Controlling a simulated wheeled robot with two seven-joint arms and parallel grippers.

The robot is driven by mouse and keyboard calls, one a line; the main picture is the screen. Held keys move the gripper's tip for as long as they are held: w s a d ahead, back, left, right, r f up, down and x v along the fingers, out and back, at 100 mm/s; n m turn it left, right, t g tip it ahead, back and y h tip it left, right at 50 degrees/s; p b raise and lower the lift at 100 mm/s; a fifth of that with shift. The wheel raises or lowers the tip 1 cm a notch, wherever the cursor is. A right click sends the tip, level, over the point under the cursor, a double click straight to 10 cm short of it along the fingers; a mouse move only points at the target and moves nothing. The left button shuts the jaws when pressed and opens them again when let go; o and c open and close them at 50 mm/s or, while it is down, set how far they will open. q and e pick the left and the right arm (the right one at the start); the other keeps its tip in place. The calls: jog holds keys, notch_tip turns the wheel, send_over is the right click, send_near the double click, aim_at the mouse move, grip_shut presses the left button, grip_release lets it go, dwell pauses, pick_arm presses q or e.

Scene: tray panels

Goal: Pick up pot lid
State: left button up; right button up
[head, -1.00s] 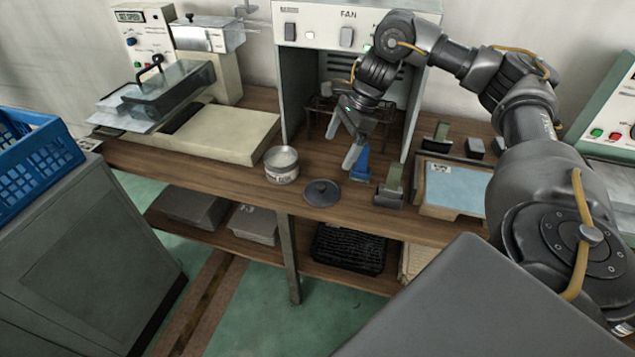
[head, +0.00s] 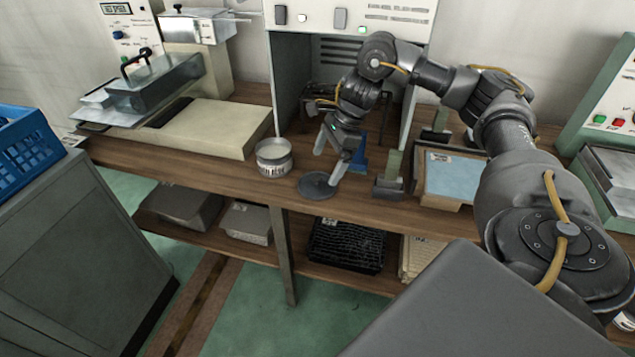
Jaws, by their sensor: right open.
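The pot lid (head: 315,187) is a flat dark grey disc lying on the wooden bench near its front edge. The pot (head: 273,158) is a small metal one with a label, standing just left of and behind the lid. My right gripper (head: 328,168) is open and empty, its two pale fingers pointing down over the lid's back right side. The right finger overlaps the lid's edge in the picture; I cannot tell whether it touches. The lid's knob is hard to make out. My left gripper is not in view.
A blue upright piece (head: 359,155) stands behind my right gripper. A green-topped block (head: 391,176) and a tray with a light blue panel (head: 455,177) are to the right. A cream machine base (head: 200,130) fills the left. The fan cabinet (head: 290,85) rises behind.

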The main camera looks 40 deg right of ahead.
aim_at(320, 177)
jog(key=shift+x, duration=2.7)
jog(key=c, duration=0.6)
